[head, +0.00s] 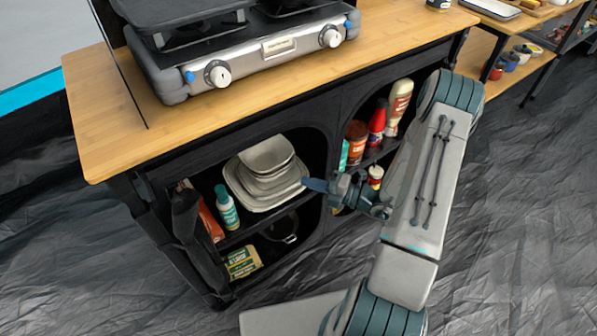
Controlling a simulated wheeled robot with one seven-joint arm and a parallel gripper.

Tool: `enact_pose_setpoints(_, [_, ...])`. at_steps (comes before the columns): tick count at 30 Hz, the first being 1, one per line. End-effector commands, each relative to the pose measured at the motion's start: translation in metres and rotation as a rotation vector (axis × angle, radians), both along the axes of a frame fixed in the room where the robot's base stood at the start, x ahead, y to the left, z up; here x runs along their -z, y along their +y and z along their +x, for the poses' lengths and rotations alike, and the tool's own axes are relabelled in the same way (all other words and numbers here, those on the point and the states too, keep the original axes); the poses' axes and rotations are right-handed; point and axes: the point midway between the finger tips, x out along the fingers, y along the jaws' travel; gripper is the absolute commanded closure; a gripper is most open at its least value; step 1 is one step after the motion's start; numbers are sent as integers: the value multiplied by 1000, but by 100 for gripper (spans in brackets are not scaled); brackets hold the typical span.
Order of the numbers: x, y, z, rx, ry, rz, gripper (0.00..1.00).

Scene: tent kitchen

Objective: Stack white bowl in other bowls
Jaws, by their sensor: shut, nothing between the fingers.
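A stack of pale bowls and plates (237,186) stands on the upper shelf inside the left opening of the black cabinet. A white bowl (268,155) lies on top of the stack, slightly tilted; I cannot tell whether it is nested or only resting there. My gripper (306,184) is shut and empty at the right edge of the stack, in front of the cabinet opening. From this view I cannot tell whether it touches the dishes. The lower dishes overlap, so their single outlines are hard to separate.
A teal-and-white bottle (227,208) stands left of the stack. A dark pot (282,232) and a yellow-green box (242,262) sit on the lower shelf. Sauce bottles (376,125) fill the right opening. A gas stove (245,55) stands on the wooden top (105,115).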

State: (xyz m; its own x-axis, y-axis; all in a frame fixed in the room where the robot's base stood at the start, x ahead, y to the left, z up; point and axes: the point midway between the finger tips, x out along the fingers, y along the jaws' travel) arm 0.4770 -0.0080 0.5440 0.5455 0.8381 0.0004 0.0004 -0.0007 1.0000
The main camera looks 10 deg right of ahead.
Motion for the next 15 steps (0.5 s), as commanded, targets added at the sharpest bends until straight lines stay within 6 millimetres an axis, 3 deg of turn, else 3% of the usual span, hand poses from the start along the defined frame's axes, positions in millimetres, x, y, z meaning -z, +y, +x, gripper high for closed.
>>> enact_pose_setpoints(3, [-1,-26,-14,14,1,-2,100])
enact_pose_setpoints(6, [-1,-39,-22,14,1,-1,100])
enact_pose_setpoints(15, [0,-51,-31,8,1,-1,100])
